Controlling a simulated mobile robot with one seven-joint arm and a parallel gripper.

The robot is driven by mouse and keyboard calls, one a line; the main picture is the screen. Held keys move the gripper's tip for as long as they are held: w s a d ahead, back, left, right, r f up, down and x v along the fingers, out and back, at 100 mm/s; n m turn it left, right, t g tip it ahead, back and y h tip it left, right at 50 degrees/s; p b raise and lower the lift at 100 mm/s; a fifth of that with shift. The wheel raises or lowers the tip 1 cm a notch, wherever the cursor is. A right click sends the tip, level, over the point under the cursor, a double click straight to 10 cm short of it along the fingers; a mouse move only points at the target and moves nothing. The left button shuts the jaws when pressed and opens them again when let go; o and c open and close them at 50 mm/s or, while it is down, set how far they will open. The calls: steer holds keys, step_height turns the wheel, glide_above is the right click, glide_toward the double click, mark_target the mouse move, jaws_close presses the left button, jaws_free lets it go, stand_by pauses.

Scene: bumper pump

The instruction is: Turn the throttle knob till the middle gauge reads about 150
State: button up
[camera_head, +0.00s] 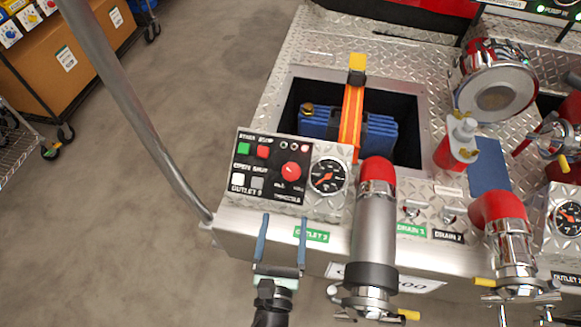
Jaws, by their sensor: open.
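The red throttle knob (291,171) sits at the lower right of a black control panel (250,199), above its "throttle" label. A round black-faced gauge (328,175) is just right of the panel. Its needle shows orange, but the reading is too small to tell. Another similar gauge (569,217) is at the right edge; I cannot tell for certain which is the middle one. My gripper (284,217) is open and empty, its two blue fingers pointing up toward the panel's lower edge. In the picture it is below the knob and apart from it.
A silver outlet pipe (375,225) with a red elbow stands right of my gripper. A grey handrail (140,110) slants down at the left. A recess behind holds a blue object (380,138).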

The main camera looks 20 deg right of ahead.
mark_target(291, 175)
steer(key=x, duration=1.2)
steer(key=shift+w+d, duration=0.1)
steer(key=shift+w, duration=0.15)
jaws_close()
